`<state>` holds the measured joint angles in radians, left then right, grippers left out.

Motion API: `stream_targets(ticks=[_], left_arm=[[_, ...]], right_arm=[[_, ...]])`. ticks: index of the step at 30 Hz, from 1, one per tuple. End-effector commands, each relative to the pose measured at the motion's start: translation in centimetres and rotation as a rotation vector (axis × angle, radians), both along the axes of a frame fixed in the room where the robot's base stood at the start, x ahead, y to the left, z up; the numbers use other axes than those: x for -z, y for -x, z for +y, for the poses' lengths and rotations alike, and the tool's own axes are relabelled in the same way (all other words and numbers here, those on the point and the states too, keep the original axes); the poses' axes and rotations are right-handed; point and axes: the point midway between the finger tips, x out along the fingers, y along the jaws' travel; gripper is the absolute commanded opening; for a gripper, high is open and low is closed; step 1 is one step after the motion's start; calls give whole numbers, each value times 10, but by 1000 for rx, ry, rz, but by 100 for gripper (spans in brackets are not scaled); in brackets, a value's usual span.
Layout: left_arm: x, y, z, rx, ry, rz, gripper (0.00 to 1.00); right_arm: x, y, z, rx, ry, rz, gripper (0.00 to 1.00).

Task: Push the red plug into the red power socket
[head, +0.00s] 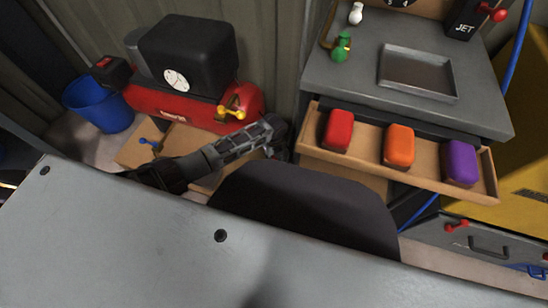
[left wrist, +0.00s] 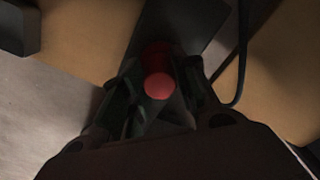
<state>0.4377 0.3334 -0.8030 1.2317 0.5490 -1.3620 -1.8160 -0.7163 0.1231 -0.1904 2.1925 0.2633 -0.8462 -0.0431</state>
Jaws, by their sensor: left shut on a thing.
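My left gripper (head: 274,132) is low beside the grey cabinet, just left of the open drawer in the head view. In the left wrist view the left gripper (left wrist: 158,98) is shut on a round-ended red thing, which looks like the red plug (left wrist: 158,86). A darker red part (left wrist: 156,54) shows right behind it, against a dark flat strip (left wrist: 190,25). I cannot tell whether this part is the red socket or more of the plug, nor how deep the plug sits. In the head view the plug and socket are hidden. My right gripper is not in view.
The open drawer (head: 323,165) holds red (head: 339,130), orange (head: 399,146) and purple (head: 460,163) blocks. A red compressor (head: 175,108) and blue bucket (head: 98,104) stand at left. A dark cable (left wrist: 241,60) runs right of the fingers. A grey surface (head: 110,250) fills the foreground.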

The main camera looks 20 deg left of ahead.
Motion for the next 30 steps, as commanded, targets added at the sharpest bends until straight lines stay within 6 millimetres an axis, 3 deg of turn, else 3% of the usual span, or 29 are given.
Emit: stream_targets(ticks=[30], left_arm=[[-1,0,0,0,1,-1,9]], right_arm=[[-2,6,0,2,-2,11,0]])
